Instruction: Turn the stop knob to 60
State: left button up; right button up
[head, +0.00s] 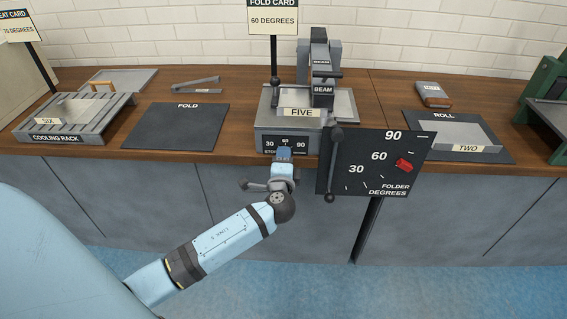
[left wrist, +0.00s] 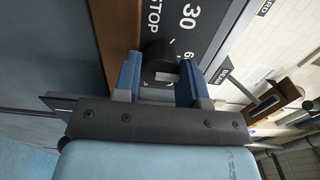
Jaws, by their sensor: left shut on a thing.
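The stop knob, a dark round knob (left wrist: 157,60) with a white mark, sits on the front of the folder machine. My left gripper (head: 284,153) reaches up to this front; its blue fingers (left wrist: 160,80) also show in the left wrist view, one on each side of the knob, shut on it. In the head view the gripper hides the knob. The small stop scale (head: 286,142) above it reads 30, 60, 90. I cannot tell which number the white mark points at. My right gripper is not in view.
The folder bears a beam (head: 322,90) and a sheet labelled FIVE (head: 345,104). A large black degrees board (head: 350,178) with a red pointer (head: 404,165) stands at its right, a lever (head: 332,165) beside it. The fold card (head: 273,18) reads 60 degrees. The FOLD mat (head: 175,130) is bare.

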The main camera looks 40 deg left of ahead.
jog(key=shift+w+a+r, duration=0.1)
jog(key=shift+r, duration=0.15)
pick_arm(q)
jog(key=o, duration=0.9)
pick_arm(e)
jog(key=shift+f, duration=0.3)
pick_arm(q)
jog(key=v, duration=1.3)
jog(key=shift+s+d, duration=0.15)
jog(key=shift+s, duration=0.25)
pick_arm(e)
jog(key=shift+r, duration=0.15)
